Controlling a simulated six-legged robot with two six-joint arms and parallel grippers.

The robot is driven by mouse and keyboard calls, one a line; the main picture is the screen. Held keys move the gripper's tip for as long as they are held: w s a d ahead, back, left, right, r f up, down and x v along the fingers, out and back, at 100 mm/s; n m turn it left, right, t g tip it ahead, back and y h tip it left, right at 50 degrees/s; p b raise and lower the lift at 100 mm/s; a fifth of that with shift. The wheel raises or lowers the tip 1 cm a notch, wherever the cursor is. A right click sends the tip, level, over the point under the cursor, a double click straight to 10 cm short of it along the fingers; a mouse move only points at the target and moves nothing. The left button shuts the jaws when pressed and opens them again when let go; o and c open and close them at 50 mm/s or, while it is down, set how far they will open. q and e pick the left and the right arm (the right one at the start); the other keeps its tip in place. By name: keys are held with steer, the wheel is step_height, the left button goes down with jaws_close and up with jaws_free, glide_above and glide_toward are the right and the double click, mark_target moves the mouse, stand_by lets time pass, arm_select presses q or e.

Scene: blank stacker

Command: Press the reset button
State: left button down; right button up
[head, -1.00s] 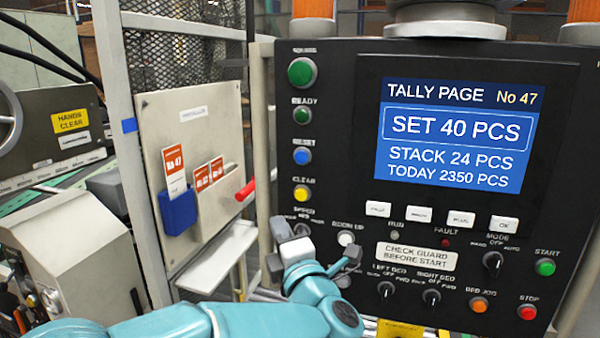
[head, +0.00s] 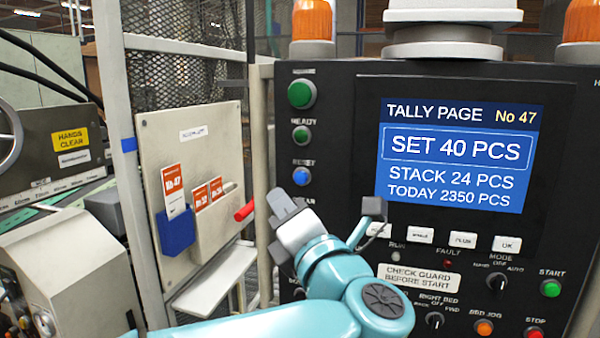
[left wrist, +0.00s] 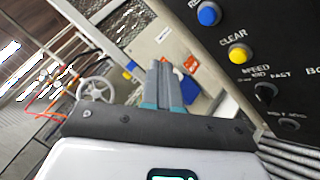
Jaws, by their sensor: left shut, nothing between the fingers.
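The blue RESET button (head: 301,176) is on the left side of the black control panel (head: 335,150), with its label above it. My left gripper (head: 281,200) is shut and empty. In the head view it appears just below and left of the RESET button; whether it touches the panel cannot be told. In the left wrist view its closed fingers (left wrist: 170,85) point toward the background left of the panel. The right gripper is not in view.
A green READY button (head: 301,134) is above RESET. The yellow CLEAR button (left wrist: 239,53) shows below RESET in the wrist view; my gripper hides it in the head view. A screen (head: 455,155) fills the panel's upper right. A card board (head: 195,190) with a red handle (head: 244,211) stands left.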

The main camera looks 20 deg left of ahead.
mark_target(301, 177)
arm_select(q)
steer(key=w+p, duration=0.3)
steer(key=w, duration=0.4)
steer(key=shift+s, duration=0.1)
steer(key=shift+w+d, duration=0.1)
steer(key=shift+w, duration=0.15)
stand_by(1.7)
steer(key=shift+w, duration=0.3)
steer(key=shift+s, duration=0.1)
